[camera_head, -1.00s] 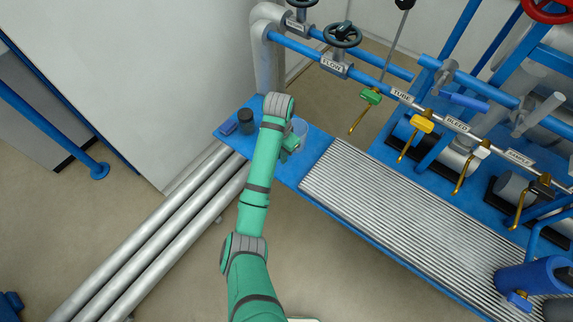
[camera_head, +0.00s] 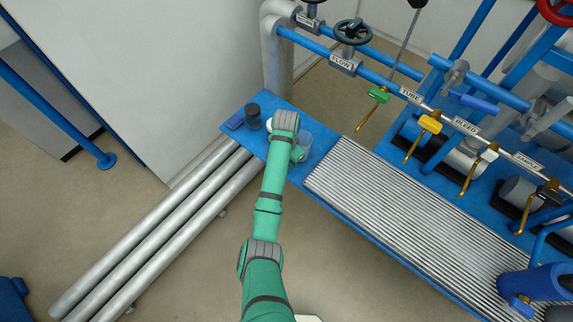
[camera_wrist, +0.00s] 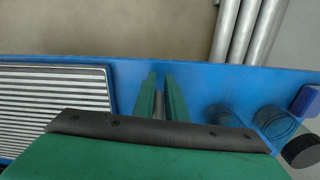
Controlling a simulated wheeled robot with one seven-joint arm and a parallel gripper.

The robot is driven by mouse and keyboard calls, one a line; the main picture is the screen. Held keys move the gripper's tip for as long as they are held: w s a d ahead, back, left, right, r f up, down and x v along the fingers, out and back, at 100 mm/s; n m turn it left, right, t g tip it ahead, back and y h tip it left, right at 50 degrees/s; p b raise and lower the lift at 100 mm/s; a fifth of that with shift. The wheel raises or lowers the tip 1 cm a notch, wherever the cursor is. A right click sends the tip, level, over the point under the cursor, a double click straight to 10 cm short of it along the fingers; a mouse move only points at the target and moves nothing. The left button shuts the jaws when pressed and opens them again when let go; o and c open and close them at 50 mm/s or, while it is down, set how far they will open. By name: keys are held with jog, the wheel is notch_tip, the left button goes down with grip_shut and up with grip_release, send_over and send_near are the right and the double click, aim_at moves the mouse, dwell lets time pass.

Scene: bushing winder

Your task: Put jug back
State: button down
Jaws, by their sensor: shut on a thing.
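The jug (camera_head: 305,141) looks like a clear, pale blue vessel in the head view. It is at the left part of the blue bench (camera_head: 326,207), just right of my wrist. My gripper (camera_head: 297,154) is partly hidden by my wrist there, and is shut on the jug. Its two green fingers also show close together in the wrist view (camera_wrist: 162,78), with a narrow greyish piece between them. The jug's body is not clear in that view, and I cannot tell whether its base touches the bench.
A black cylinder (camera_head: 253,117) and a small blue block (camera_head: 235,122) stand at the bench's left end. A pale round thing (camera_head: 270,124) shows behind my wrist. A ribbed metal grate (camera_head: 410,220) lies to the right. Pipes with coloured valve levers (camera_head: 429,124) run behind it.

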jog(key=shift+f, duration=0.5)
jog(key=shift+f, duration=0.1)
jog(key=c, duration=1.8)
grip_release()
jog(key=shift+o, duration=0.2)
notch_tip(320, 180, up, 12)
